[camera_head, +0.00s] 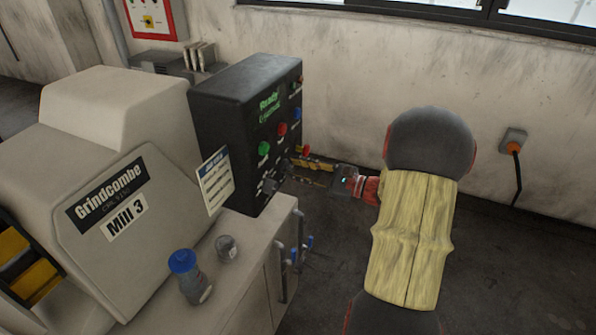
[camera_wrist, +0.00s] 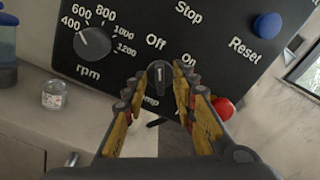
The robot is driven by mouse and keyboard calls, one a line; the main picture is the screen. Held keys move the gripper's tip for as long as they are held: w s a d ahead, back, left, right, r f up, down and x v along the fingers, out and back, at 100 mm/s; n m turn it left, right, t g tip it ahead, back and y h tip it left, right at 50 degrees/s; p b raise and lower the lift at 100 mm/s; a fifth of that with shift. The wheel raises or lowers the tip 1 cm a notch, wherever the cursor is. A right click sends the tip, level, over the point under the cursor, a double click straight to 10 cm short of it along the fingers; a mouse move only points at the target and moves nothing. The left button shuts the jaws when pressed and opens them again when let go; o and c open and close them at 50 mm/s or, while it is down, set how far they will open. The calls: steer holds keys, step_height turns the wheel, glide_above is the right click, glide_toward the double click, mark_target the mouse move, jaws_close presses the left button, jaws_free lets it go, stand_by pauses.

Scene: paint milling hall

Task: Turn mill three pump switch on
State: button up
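The pump switch (camera_wrist: 160,75) is a small dark knob on the black control box (camera_head: 240,130) beside the machine labelled Mill 3 (camera_head: 125,218). In the wrist view it sits below the words Off and On, and its handle appears to point up toward Off. The label under it is partly hidden; "mp" shows. My gripper (camera_wrist: 157,92) is open, its orange-yellow fingers apart on either side of the knob in this view. Contact with the knob cannot be told. In the head view my gripper (camera_head: 300,172) is at the box's front face, where the knob is hard to make out.
An rpm dial (camera_wrist: 92,44) is left of the switch, a blue Reset button (camera_wrist: 267,25) upper right. A red button (camera_wrist: 222,108) is close to my right finger. A blue-capped bottle (camera_head: 190,278) and a small jar (camera_head: 228,248) stand on the bench.

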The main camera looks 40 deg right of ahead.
steer(key=c, duration=0.4)
jaws_close()
